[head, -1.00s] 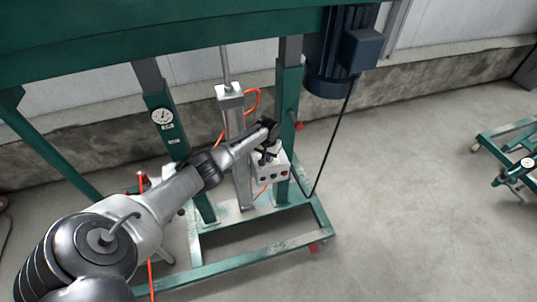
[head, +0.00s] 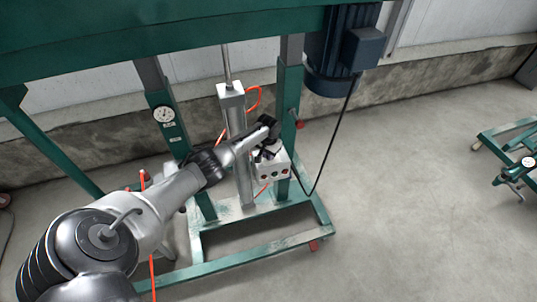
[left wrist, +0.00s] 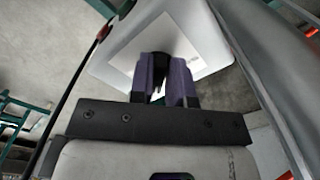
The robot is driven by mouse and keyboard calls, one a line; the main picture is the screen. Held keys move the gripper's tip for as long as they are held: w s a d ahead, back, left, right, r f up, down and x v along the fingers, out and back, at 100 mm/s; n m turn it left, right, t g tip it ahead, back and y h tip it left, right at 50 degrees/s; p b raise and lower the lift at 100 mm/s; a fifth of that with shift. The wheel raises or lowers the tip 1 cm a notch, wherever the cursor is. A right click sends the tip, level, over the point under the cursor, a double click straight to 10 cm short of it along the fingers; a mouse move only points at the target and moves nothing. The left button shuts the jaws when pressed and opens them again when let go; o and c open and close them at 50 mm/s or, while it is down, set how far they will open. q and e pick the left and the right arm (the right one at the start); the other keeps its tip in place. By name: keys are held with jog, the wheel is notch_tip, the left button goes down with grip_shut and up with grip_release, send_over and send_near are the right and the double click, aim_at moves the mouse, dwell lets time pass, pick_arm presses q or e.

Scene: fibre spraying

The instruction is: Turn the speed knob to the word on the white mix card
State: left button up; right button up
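The white control box (head: 272,170) is fixed low on the green stand, with several small buttons on its front. My left gripper (head: 267,152) is at the top of the box. In the left wrist view, my left gripper (left wrist: 166,80) has its dark purple fingers close together over the pale face of the box (left wrist: 205,30), which bears a white label (left wrist: 180,50). Something dark shows between the fingers; I cannot tell whether it is the speed knob or whether they grip it. The knob's pointer and words are not readable. I cannot make out the mix card. My right gripper is not in view.
A grey cylinder column (head: 236,130) with an orange hose stands beside the box. A round gauge (head: 164,114) is on the left green post. A dark motor (head: 335,55) hangs above right, its black cable (head: 331,145) running down.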

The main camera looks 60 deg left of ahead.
pick_arm(q)
jog(key=o, duration=0.4)
jog(key=shift+c, duration=0.2)
notch_tip(320, 180, up, 14)
jog(key=p, duration=0.4)
jog(key=shift+p, duration=0.4)
jog(key=shift+f, duration=0.15)
